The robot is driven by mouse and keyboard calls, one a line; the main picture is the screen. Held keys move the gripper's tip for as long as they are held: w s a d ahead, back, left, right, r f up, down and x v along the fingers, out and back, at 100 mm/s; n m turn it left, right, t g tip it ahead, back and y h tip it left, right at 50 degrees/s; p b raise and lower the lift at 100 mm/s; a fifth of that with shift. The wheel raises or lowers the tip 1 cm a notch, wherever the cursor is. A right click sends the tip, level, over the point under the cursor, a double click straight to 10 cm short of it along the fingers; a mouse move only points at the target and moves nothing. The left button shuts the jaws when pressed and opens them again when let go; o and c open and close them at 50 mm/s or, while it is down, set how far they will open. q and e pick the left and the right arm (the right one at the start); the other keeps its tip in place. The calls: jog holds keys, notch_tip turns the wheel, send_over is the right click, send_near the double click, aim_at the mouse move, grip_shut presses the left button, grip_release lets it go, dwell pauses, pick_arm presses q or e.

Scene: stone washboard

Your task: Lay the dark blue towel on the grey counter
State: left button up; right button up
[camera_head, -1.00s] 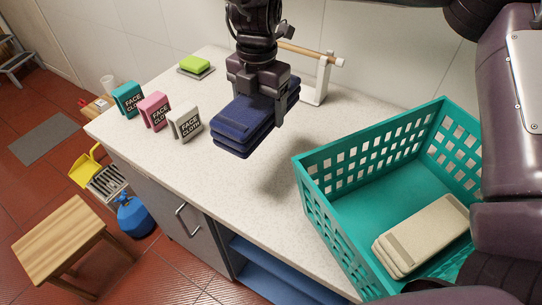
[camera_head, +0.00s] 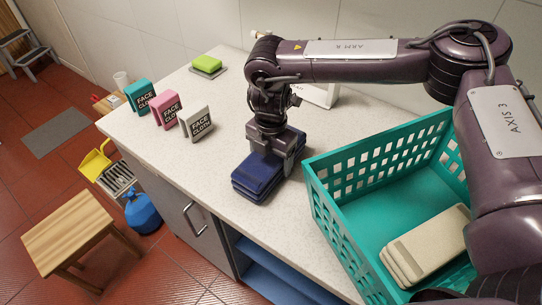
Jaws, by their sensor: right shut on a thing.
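The dark blue towel (camera_head: 258,178) is a folded stack at the middle of the grey counter (camera_head: 226,222). It appears to be resting on the counter top or very close to it, left of the teal basket. My right gripper (camera_head: 280,160) points down and is shut on the towel, with its fingers over the towel's upper right part. The gripper hides part of the towel's far side. My left gripper is not in view.
A teal basket (camera_head: 345,235) holding a beige folded towel (camera_head: 428,243) stands on the right. Teal, pink and white face cloth packs (camera_head: 196,124) stand on the left. A green sponge (camera_head: 207,63) lies at the back. Counter between packs and towel is clear.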

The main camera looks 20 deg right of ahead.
jog(key=shift+f, duration=0.1)
jog(key=o, duration=1.2)
notch_tip(320, 180, up, 5)
jog(key=shift+f+b, duration=0.1)
jog(key=shift+b, duration=0.55)
notch_tip(320, 180, up, 8)
jog(key=shift+f+p, duration=0.25)
jog(key=shift+p, duration=0.1)
jog(key=shift+a, duration=0.1)
